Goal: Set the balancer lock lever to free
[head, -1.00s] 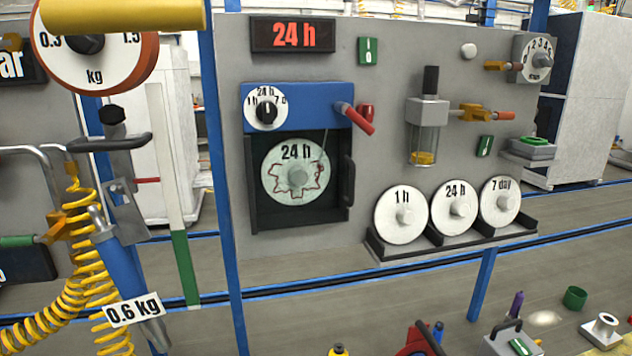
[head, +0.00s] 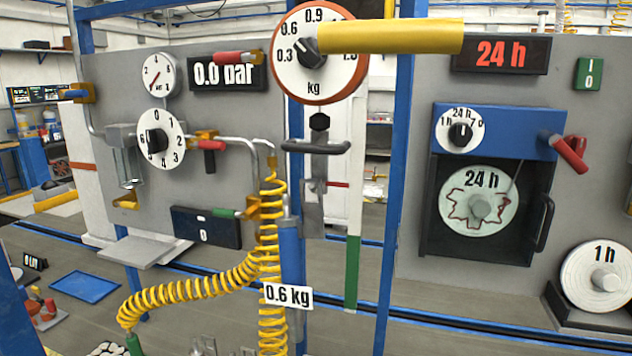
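The balancer dial (head: 300,82) has an orange rim, a kg scale and a dark knob, and hangs high in the middle of the head view. A thick yellow bar (head: 395,37) sticks out from it to the right, nearly level; it looks like the lock lever, but no lock or free marking is readable. Below the dial are a dark cross handle (head: 316,148), a grey bracket and a blue cylinder (head: 291,250) with a "0.6 kg" label (head: 287,296). Neither of my grippers is in view.
A panel with gauges (head: 160,140) and a "0.0 bar" display (head: 227,74) stands left. A coiled yellow hose (head: 200,285) hangs beside the blue cylinder. A blue post (head: 397,170) separates the balancer from the recorder panel (head: 415,230) with its "24 h" display (head: 500,54).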

